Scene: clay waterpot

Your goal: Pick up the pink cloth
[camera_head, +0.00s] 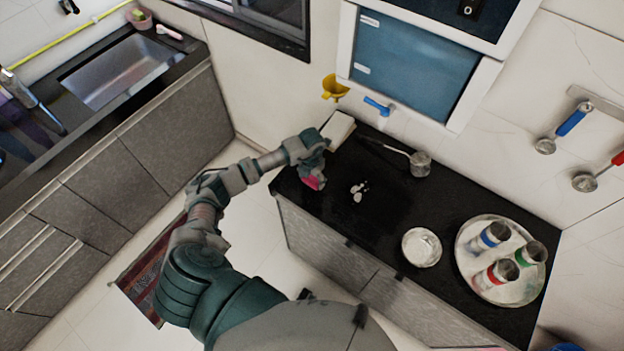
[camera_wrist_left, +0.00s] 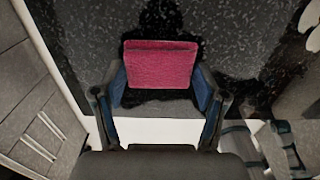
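The pink cloth (camera_head: 316,183) is at the left end of the black counter, close to its front edge. In the left wrist view, the pink cloth (camera_wrist_left: 160,62) looks like a thick folded rectangle. My left gripper (camera_head: 313,174) is right at the cloth, partly covering it in the head view. In the wrist view, the left gripper's (camera_wrist_left: 160,84) fingers are wide apart, one at each side of the cloth's near end. They look very close to its sides, but I cannot tell whether they press on it. My right gripper is not in view.
A pale block (camera_head: 338,130) stands just behind the left gripper. A sink counter (camera_head: 180,42) stands left, across open floor.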

